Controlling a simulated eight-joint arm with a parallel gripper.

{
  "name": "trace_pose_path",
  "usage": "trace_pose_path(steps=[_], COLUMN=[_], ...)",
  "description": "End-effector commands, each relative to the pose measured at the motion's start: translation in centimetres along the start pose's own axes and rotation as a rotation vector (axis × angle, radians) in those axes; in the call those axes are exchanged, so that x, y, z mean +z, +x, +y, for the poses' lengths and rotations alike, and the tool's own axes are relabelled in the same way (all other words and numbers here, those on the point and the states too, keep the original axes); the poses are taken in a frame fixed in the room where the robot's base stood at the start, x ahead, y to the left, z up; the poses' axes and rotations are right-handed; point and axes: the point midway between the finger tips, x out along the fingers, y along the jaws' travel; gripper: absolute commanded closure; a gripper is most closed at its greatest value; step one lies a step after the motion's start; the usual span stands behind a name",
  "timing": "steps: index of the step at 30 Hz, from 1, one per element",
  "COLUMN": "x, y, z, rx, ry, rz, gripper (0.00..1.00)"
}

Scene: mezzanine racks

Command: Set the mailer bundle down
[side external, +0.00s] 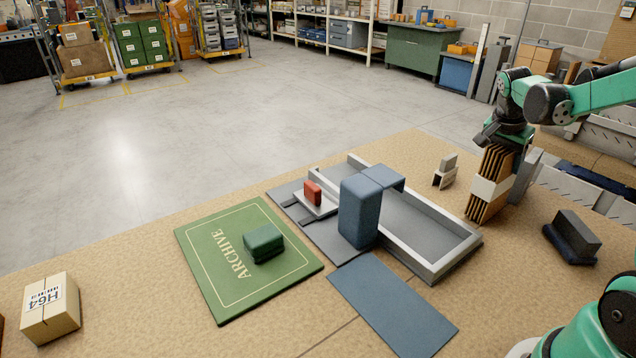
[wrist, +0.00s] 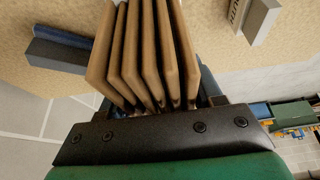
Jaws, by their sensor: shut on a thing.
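The mailer bundle (side external: 490,185) is a stack of several brown cardboard mailers with a white band around it. It stands upright at the right side of the table. My gripper (side external: 507,137) is shut on its top edge from above. In the wrist view the mailers (wrist: 146,55) fan out side by side from between the jaws (wrist: 150,105). The bundle's lower end is at or just above the tabletop; I cannot tell whether it touches.
A grey tray (side external: 462,250) with a tall blue block (side external: 358,213) lies left of the bundle. A green ARCHIVE mat (side external: 210,275) bears a green block (side external: 263,243). A blue mat (side external: 392,305) lies in front. A dark grey block (side external: 572,238) and a small grey stand (side external: 444,178) flank the bundle.

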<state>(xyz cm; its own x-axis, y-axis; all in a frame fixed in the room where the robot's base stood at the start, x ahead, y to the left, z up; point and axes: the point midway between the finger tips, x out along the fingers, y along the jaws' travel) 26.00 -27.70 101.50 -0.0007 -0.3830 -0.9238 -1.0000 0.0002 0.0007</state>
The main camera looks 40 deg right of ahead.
Motion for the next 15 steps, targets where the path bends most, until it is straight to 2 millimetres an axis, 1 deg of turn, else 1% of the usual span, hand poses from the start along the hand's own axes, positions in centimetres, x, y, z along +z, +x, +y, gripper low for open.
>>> trace_pose_path(steps=[1, 2, 3, 4, 5, 15], x=[0.05, 0.06, 0.05, 0.05, 0.05, -0.02], y=[0.16, 0.16, 0.14, 0.14, 0.14, -0.06], z=[-0.01, -0.01, -0.01, -0.01, -0.01, 0.0], rx=[0.0, 0.0, 0.0, 0.0, 0.0, 0.0], ry=[0.0, 0.0, 0.0, 0.0, 0.0, 0.0], rz=[0.0, 0.0, 0.0, 0.0, 0.0, 0.0], gripper=[1.0, 0.36, 0.24, 0.16, 0.1, 0.1])
